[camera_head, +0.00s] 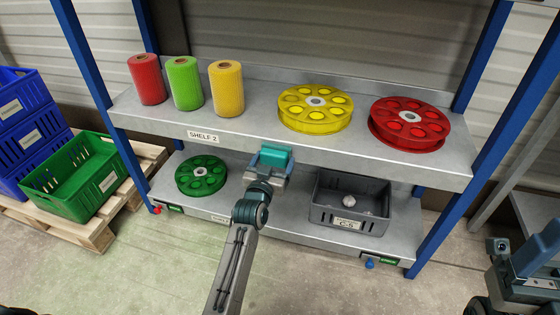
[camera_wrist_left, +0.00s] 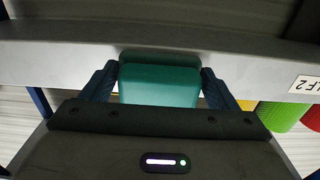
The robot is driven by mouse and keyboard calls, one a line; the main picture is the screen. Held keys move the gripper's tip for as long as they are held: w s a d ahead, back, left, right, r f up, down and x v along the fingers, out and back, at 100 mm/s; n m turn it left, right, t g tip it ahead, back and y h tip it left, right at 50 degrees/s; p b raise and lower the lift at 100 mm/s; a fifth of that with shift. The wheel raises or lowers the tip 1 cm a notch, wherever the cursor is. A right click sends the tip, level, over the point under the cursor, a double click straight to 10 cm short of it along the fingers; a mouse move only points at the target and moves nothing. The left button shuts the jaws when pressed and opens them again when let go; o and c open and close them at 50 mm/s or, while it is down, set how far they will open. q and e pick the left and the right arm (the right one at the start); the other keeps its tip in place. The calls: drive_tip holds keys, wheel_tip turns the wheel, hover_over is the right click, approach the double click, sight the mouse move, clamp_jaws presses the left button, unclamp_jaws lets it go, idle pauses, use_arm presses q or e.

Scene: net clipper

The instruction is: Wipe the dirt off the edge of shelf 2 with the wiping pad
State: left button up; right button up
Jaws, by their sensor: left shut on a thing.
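Shelf 2 (camera_head: 255,115) is the grey upper board with a white "SHELF 2" label on its front edge (camera_head: 380,167). The edge also shows in the wrist view (camera_wrist_left: 50,62). My left gripper (camera_head: 273,163) is shut on the teal wiping pad (camera_head: 276,153) at the middle of this edge, right of the label. In the wrist view the pad (camera_wrist_left: 158,84) sits between both fingers and overlaps the edge. I cannot tell whether it touches. No dirt can be made out on the visible edge; the pad and gripper hide part of it.
Red, green and yellow rolls (camera_head: 226,88) and yellow and red reels (camera_head: 409,122) stand on shelf 2. Below are a green reel (camera_head: 200,175) and a grey bin (camera_head: 325,208). Blue posts (camera_head: 493,130) flank the shelf. Green and blue crates stand left on a pallet (camera_head: 90,230).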

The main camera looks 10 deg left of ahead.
use_arm(q)
drive_tip(key=shift+w+a+r, duration=0.15)
drive_tip(key=shift+a+r, duration=0.05)
drive_tip(key=shift+a, duration=0.45)
drive_tip(key=shift+c, duration=0.3)
drive_tip(key=shift+s+a+f+p, duration=0.1)
drive_tip(key=shift+s+f+p, duration=0.05)
drive_tip(key=shift+s+p, duration=0.35)
drive_tip(key=s+p, duration=0.1)
drive_tip(key=s, duration=0.2)
drive_tip(key=shift+s, duration=0.95)
drive_tip(key=shift+s, duration=0.1)
drive_tip(key=s+p, duration=0.1)
drive_tip(key=s, duration=0.1)
drive_tip(key=shift+s+f, duration=0.1)
drive_tip(key=shift+s, duration=0.3)
